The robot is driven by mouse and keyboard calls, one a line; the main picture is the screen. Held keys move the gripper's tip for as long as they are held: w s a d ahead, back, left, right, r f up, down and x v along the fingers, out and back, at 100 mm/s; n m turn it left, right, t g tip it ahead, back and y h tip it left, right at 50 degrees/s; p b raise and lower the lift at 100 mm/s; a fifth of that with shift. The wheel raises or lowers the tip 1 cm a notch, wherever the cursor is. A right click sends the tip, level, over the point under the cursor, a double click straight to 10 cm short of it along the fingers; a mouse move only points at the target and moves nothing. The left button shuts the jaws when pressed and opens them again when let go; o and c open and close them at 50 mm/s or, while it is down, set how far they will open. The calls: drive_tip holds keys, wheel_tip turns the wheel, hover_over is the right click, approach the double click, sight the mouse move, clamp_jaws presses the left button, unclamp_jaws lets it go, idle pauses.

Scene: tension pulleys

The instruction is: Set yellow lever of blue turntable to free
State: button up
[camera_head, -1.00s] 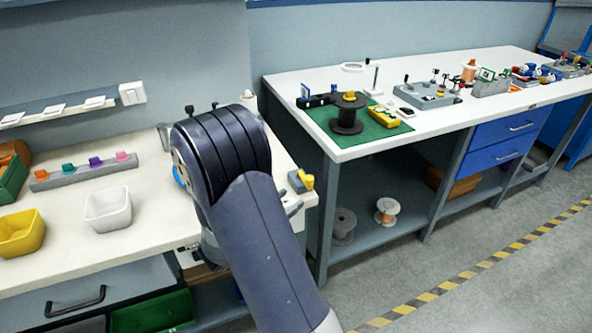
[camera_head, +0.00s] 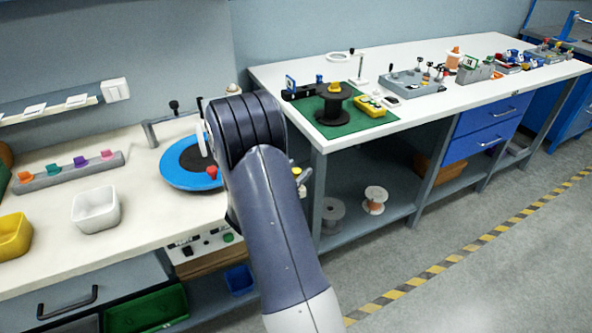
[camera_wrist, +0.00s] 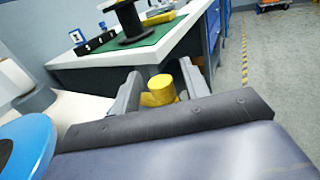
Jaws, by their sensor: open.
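The blue turntable (camera_head: 172,180) is a blue disc with a dark centre, on the white bench left of my arm; its blue edge also shows at lower left in the wrist view (camera_wrist: 42,140). The yellow lever (camera_wrist: 159,88) shows in the wrist view as a yellow knob between the two fingers of my gripper (camera_wrist: 160,80). The fingers are apart, one on each side of it; I cannot tell whether they touch it. In the head view a bit of the yellow lever (camera_head: 296,171) shows just right of my arm. My arm hides most of the gripper and the lever's base there.
A red knob (camera_head: 212,172) sits at the turntable's right edge. A white bin (camera_head: 95,210) and a grey rack of coloured pegs (camera_head: 66,173) stand to the left. A second bench holds a black spool (camera_head: 333,105) on a green mat (camera_head: 352,124). The striped floor is clear.

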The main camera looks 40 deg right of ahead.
drive_tip(key=shift+c, duration=0.2)
clamp_jaws()
idle(0.3)
